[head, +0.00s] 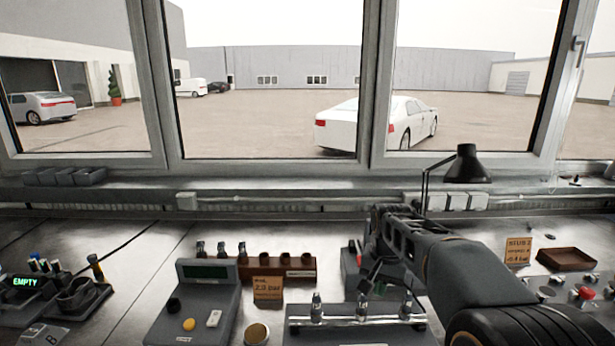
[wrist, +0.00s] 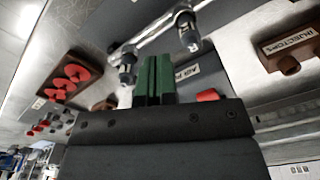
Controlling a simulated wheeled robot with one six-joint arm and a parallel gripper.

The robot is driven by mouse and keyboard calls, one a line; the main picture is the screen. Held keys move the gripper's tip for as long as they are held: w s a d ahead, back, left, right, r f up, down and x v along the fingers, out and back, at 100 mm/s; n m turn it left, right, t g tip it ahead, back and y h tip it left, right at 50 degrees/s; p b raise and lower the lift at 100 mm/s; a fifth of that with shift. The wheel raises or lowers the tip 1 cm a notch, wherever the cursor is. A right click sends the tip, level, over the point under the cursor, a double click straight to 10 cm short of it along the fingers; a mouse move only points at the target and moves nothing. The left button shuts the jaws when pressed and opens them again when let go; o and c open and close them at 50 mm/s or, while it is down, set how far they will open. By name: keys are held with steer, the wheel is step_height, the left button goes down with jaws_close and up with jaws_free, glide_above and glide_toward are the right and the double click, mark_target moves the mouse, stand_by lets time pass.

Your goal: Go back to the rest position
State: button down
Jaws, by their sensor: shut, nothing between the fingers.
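My gripper (head: 368,283) hangs above the bench, right of centre in the head view, just behind the metal rail fixture (head: 355,320). In the wrist view its green fingertips (wrist: 153,78) are together with nothing between them. The rail (wrist: 155,35) and its upright injectors show beside and beyond the fingertips in that view. The gripper looks apart from the rail, though the exact gap is hard to judge. My forearm hides part of the bench at right.
A brown rack (head: 304,273) holds several injectors at its left end. A grey console (head: 197,305) stands in front of it. A black lamp (head: 467,166) stands behind my arm. A brown tray (head: 567,259) and red button (head: 586,293) are at right.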

steer(key=s+f+n+t, duration=0.3)
steer(key=s+n, duration=0.2)
steer(key=s, duration=1.2)
steer(key=shift+a+f, duration=0.2)
steer(key=shift+a, duration=0.05)
steer(key=shift+r, duration=0.1)
